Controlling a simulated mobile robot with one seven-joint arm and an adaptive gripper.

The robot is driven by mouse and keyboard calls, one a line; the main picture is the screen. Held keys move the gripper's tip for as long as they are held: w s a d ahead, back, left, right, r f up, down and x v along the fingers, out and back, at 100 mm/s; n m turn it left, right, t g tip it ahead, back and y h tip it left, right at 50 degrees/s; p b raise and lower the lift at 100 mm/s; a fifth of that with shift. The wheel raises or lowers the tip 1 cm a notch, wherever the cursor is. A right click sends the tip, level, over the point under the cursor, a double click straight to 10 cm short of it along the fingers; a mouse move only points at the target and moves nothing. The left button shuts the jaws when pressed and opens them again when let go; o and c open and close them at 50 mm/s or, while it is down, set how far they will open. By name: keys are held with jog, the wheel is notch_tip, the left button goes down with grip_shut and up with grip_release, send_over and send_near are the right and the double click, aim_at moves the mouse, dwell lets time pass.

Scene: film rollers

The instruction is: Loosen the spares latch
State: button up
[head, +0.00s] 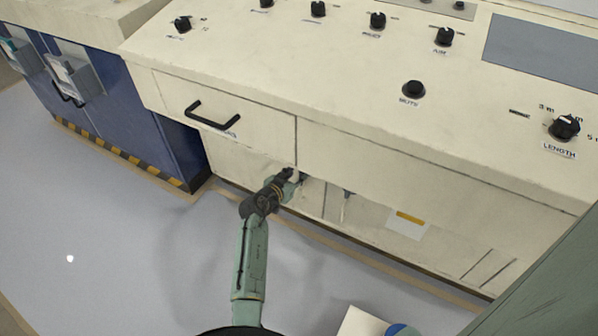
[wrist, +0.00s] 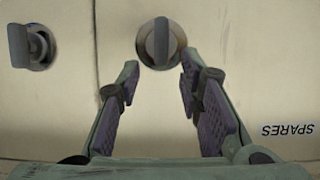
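In the wrist view the spares latch (wrist: 161,43) is a round grey knob with a raised bar standing upright in the picture. It is on a cream panel, and the upside-down SPARES label (wrist: 287,131) is on the same panel at the right. My gripper (wrist: 160,64) is open, with one finger on each side below the knob and nothing between them. I cannot tell whether the tips touch it. In the head view my gripper (head: 291,175) is low at the cabinet front, partly hiding the latch.
A second latch (wrist: 30,45) is to the left across a panel seam; it also shows in the head view (head: 347,194). A drawer with a black handle (head: 211,115) and the console's overhang are above my gripper. A blue cabinet (head: 130,110) stands at left.

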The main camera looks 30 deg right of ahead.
jog(key=x, duration=0.3)
jog(key=shift+w+d, duration=0.1)
jog(key=shift+w, duration=0.05)
grip_shut()
dwell(0.4)
